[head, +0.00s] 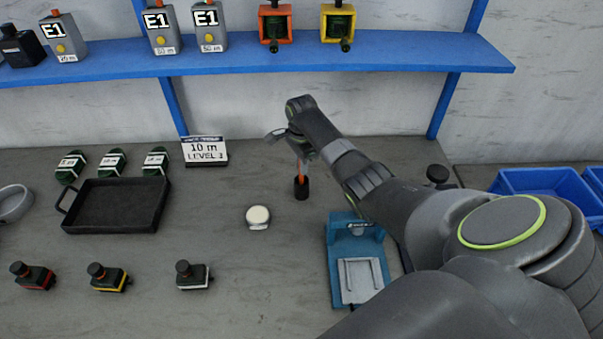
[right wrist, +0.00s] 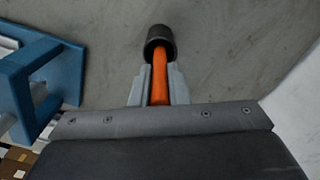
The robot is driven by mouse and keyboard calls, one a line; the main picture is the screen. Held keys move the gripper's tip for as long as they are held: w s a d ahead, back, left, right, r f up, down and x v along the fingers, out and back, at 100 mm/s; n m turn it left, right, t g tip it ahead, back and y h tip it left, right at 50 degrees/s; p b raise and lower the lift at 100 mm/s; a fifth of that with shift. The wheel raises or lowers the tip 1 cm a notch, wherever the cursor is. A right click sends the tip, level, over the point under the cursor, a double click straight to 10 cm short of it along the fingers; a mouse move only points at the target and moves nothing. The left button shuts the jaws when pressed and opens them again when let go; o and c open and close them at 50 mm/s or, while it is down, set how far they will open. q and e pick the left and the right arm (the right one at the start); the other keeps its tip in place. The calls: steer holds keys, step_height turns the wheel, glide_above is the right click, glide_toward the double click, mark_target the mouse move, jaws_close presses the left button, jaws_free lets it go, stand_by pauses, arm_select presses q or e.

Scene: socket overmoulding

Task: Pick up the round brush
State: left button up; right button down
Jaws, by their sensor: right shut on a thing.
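The round brush (head: 301,187) has an orange handle and a black round end, and hangs upright with the black end down. My right gripper (head: 301,156) is shut on its orange handle from above. In the right wrist view the brush's black end (right wrist: 160,42) sticks out past the two grey fingers of the gripper (right wrist: 159,84), which close on both sides of the orange handle. I cannot tell whether the black end touches the table. My left gripper is not in view.
A blue fixture (head: 356,236) stands right of the brush, under my right arm. A round white-topped thing (head: 258,216) lies to its left. A black tray (head: 114,229), a sign (head: 204,150) and several small devices stand further left. Blue bins (head: 545,184) are at right; a blue shelf (head: 260,54) runs behind.

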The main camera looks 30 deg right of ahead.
steer(key=shift+r, duration=0.1)
step_height(320, 180, up, 6)
steer(key=shift+r+b, duration=0.25)
steer(key=shift+b, duration=0.3)
steer(key=s+a+p, duration=0.3)
steer(key=s+a, duration=0.1)
steer(key=s, duration=0.3)
steer(key=s+a+p, duration=0.4)
steer(key=s+a, duration=0.1)
steer(key=s, duration=0.3)
steer(key=shift+s+a+r, duration=0.2)
steer(key=shift+a, duration=0.05)
stand_by(1.5)
